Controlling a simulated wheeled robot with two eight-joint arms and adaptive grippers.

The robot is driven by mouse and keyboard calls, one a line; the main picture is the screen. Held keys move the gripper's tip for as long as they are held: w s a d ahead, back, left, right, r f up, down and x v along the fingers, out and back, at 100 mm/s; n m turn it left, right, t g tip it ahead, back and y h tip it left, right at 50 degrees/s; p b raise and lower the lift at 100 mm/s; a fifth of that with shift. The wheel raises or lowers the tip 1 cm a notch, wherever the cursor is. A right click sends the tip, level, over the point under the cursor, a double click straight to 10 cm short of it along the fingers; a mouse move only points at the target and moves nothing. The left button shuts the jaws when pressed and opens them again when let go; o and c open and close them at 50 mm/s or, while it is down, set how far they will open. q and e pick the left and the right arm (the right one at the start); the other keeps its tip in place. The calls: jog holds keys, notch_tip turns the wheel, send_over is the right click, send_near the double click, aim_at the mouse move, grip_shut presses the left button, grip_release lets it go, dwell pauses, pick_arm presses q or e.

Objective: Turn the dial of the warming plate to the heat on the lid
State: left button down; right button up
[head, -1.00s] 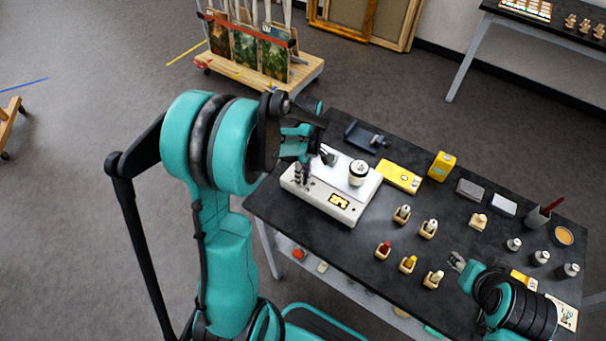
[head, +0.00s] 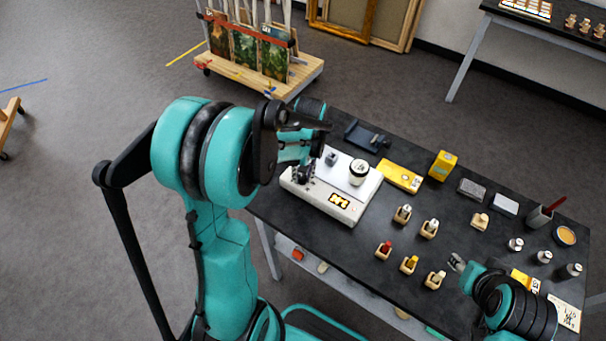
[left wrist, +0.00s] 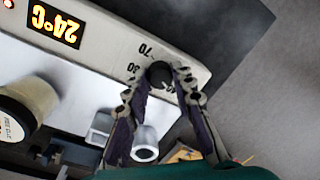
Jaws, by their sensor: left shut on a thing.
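The white warming plate (head: 325,204) stands at the table's left end, with a lit display (head: 339,201) that reads 24°C in the left wrist view (left wrist: 54,25). A jar (head: 358,179) with a pale lid (head: 359,166) stands on it; in the left wrist view the jar (left wrist: 22,112) is cut off and its lid's writing is unreadable. The black dial (left wrist: 160,74) sits among printed numbers, 70 among them. My left gripper (left wrist: 168,82) is shut on the dial, its fingers on either side, hiding some marks. My right gripper (head: 456,262) is at the table's front right, too small to read.
A yellow box (head: 399,176) lies right of the plate, and a dark tray-like stand (head: 367,136) is behind it. Several small bottles in wooden holders (head: 403,214) stand in front. A grey block (head: 331,158) is near the jar. Bare table lies at the front left.

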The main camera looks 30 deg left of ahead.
aim_at(304, 179)
pick_arm(q)
jog(key=m, duration=1.3)
jog(key=shift+s+m+t+b, duration=0.1)
jog(key=shift+m+t+b, duration=0.2)
jog(key=shift+m+t, duration=0.1)
dwell(0.3)
jog(key=c, duration=1.6)
grip_release()
jog(key=shift+o, duration=0.2)
notch_tip(304, 179, up, 12)
jog(key=shift+s+d, duration=0.25)
jog(key=shift+d, duration=0.05)
